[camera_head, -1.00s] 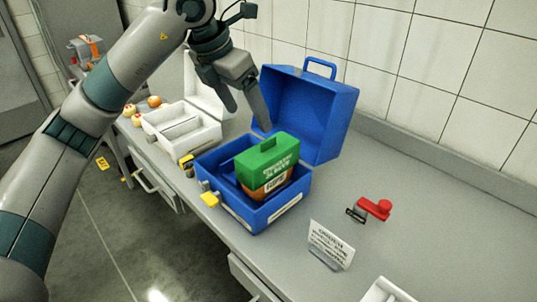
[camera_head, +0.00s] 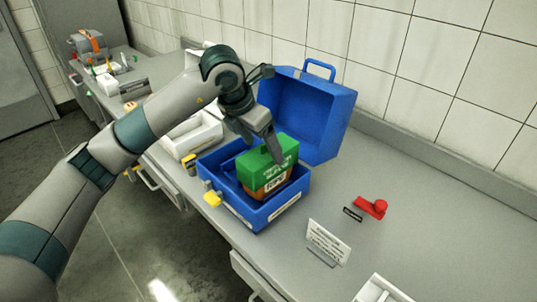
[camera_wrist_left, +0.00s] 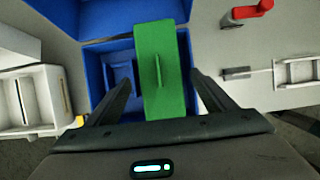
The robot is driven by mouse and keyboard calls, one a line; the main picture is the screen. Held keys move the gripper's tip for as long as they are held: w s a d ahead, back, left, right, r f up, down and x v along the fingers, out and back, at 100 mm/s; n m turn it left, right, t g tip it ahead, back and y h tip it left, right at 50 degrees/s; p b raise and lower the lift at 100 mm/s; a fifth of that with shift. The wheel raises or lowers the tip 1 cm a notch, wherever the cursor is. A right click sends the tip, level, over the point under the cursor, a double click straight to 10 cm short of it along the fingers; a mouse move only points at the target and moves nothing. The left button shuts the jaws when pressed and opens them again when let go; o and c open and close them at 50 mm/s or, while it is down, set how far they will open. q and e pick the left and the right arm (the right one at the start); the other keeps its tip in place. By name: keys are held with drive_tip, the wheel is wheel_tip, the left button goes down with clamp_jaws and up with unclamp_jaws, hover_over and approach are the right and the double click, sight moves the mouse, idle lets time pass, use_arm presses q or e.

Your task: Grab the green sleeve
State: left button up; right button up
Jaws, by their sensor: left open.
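The green sleeve (camera_head: 270,167) sits around a brown item inside an open blue case (camera_head: 245,213). White lettering shows on its front face. My left gripper (camera_head: 273,151) is open just above the sleeve, its fingers pointing down. In the left wrist view the sleeve (camera_wrist_left: 160,85) lies between the two spread fingers (camera_wrist_left: 160,95), with its raised top fin (camera_wrist_left: 157,72) showing as a thin line. I cannot tell whether a finger touches it. The gripper hides part of the sleeve's top in the head view. My right gripper is not in view.
The case's blue lid (camera_head: 308,115) stands open behind, near the tiled wall. A white box (camera_head: 195,140) stands left of the case. The counter at the far right is clear.

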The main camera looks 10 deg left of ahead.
sight(264, 153)
use_arm(q)
drive_tip(key=shift+p+x, duration=0.75)
drive_tip(key=shift+p, duration=0.05)
drive_tip(key=p+x, duration=0.1)
drive_tip(key=x, duration=0.2)
drive_tip(key=shift+s, duration=0.15)
drive_tip(key=shift+f, duration=0.4)
drive_tip(key=shift+c, duration=0.4)
drive_tip(key=c, duration=1.1)
